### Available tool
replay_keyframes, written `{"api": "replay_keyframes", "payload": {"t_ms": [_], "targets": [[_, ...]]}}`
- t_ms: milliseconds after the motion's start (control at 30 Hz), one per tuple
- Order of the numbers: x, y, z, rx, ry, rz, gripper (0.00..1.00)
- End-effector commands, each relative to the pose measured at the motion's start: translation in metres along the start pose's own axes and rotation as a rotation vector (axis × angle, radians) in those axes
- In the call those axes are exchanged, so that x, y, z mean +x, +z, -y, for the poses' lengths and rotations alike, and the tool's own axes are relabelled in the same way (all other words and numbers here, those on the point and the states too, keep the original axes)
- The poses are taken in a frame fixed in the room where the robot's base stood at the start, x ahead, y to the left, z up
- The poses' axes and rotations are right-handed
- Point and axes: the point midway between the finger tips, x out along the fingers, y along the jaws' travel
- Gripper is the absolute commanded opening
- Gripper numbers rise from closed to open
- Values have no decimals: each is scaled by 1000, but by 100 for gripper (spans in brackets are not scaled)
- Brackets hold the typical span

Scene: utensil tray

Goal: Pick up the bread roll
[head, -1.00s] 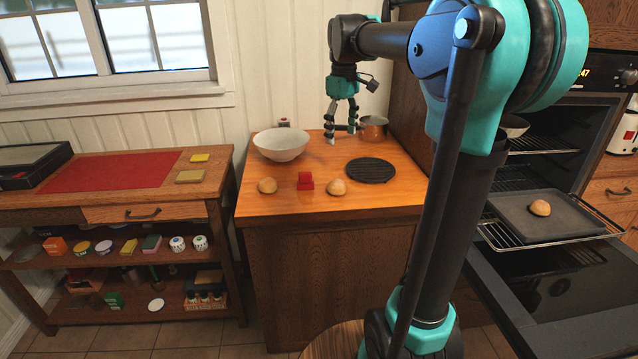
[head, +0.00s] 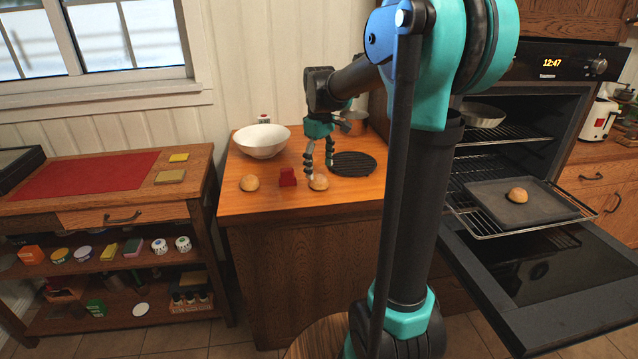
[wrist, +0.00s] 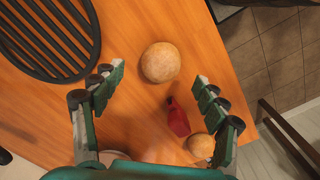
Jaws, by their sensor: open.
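A round tan bread roll (head: 318,182) lies on the wooden counter, right of a red block. In the wrist view this roll (wrist: 160,62) sits ahead of my fingertips and between their lines. My gripper (head: 319,170) is open and empty, low over the counter beside the roll; I cannot tell its exact height. Both fingers are spread wide in the wrist view (wrist: 160,85). A second roll (head: 249,183) lies left of the red block and shows by the right finger in the wrist view (wrist: 201,146). A third roll (head: 517,195) lies on the oven tray.
The red block (head: 288,177) stands between the two counter rolls. A white bowl (head: 262,141) and a dark round trivet (head: 353,163) are behind them. A copper pot (head: 354,122) is at the back. The oven door (head: 540,265) hangs open at right.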

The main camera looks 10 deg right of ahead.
Motion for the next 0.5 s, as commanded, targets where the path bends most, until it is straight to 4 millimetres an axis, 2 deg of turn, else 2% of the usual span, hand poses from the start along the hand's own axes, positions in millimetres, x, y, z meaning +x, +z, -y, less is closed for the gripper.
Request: {"api": "replay_keyframes", "payload": {"t_ms": [233,500], "targets": [[35,-1,1,0,0,0,73],[43,-1,1,0,0,0,73]]}}
